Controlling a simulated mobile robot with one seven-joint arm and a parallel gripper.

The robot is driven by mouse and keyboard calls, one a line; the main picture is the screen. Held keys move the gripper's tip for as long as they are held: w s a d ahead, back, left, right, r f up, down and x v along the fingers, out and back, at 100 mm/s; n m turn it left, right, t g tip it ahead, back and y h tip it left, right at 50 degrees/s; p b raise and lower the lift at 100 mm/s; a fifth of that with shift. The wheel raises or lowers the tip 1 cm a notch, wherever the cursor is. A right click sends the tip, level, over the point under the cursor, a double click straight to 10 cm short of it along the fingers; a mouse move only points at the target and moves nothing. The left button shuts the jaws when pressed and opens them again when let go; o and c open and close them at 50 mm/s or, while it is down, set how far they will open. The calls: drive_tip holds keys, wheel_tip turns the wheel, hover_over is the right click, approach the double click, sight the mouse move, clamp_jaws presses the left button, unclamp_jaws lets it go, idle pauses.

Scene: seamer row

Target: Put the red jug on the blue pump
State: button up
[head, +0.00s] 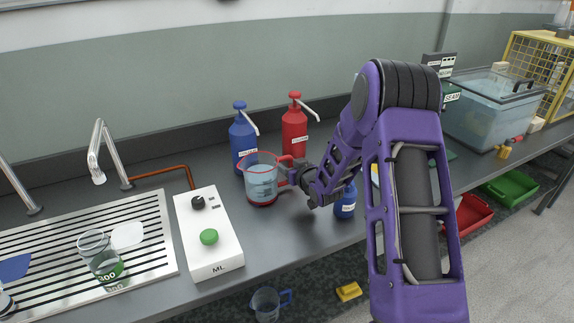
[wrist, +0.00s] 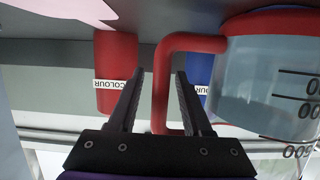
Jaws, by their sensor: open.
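The red jug (head: 262,186) is clear with a red rim and red handle. It stands upright on the grey bench, just in front of the blue pump (head: 242,135), a blue bottle with a pump head. In the wrist view the jug (wrist: 262,75) fills the right side, with its handle (wrist: 161,85) showing between my fingers. My gripper (head: 292,177) is open at the jug's handle side; I cannot tell whether a finger touches it. In the wrist view the blue pump (wrist: 199,68) is partly hidden behind the handle and jug.
A red pump bottle (head: 295,130) stands right of the blue one. A small blue bottle (head: 345,203) is beside my arm. A white box with knobs (head: 208,235) sits left of the jug. A draining board (head: 80,250) holds a beaker (head: 100,258). A water tank (head: 492,108) stands far right.

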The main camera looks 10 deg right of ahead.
drive_tip(key=shift+r+p, duration=0.2)
drive_tip(key=shift+p, duration=0.1)
drive_tip(key=v, duration=1.2)
drive_tip(key=shift+f, duration=0.1)
